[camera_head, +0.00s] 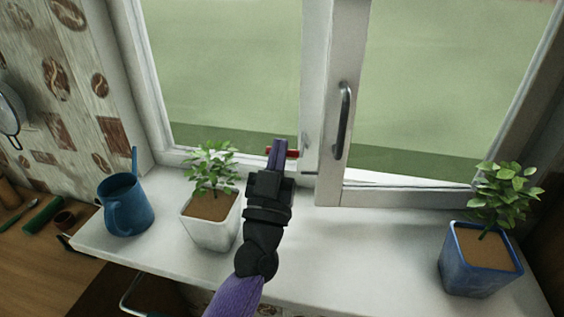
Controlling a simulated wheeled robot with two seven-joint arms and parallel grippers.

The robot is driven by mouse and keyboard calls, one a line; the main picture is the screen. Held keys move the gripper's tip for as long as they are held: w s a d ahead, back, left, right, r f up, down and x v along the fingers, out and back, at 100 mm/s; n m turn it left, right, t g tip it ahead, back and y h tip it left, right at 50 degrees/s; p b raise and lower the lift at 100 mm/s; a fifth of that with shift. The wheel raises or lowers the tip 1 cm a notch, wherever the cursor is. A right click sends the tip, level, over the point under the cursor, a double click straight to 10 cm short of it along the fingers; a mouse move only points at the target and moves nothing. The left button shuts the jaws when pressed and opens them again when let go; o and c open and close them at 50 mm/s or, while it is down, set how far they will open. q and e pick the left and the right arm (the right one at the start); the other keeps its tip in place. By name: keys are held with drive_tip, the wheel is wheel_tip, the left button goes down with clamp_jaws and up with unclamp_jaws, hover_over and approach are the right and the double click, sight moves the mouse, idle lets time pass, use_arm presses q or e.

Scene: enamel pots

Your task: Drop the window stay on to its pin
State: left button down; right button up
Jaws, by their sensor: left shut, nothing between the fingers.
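My left gripper (277,150) reaches up over the sill to the window frame's lower edge. Its purple fingers are shut with nothing between them. A small red piece (293,153) shows just right of the fingertips, partly hidden behind them; it may be part of the window stay, but I cannot tell whether it touches the fingers. A small grey metal piece (309,172) sits at the bottom of the frame, beside the casement window (340,170); I cannot tell whether it is the pin. The casement stands slightly ajar. My right gripper is not in view.
A white pot with a plant (210,225) stands close left of my left arm. A blue pot with a plant (480,262) stands at the sill's right end. The sill (350,250) between is clear.

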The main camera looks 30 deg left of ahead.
use_arm(q)
drive_tip(key=shift+t+y, duration=0.3)
drive_tip(key=shift+t, duration=0.1)
drive_tip(key=shift+s+d+f+b, duration=0.1)
drive_tip(key=shift+s+f+b, duration=0.15)
drive_tip(key=shift+f, duration=0.4)
drive_tip(key=shift+s+f+b, duration=0.1)
drive_tip(key=shift+f+b, duration=0.2)
drive_tip(key=shift+f, duration=0.35)
drive_tip(key=shift+s+d+f+b, duration=0.1)
drive_tip(key=shift+s+f+b, duration=0.15)
drive_tip(key=shift+f, duration=0.4)
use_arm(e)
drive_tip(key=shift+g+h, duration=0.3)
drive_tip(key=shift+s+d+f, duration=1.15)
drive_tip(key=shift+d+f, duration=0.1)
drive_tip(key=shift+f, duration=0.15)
use_arm(q)
drive_tip(key=shift+a, duration=0.1)
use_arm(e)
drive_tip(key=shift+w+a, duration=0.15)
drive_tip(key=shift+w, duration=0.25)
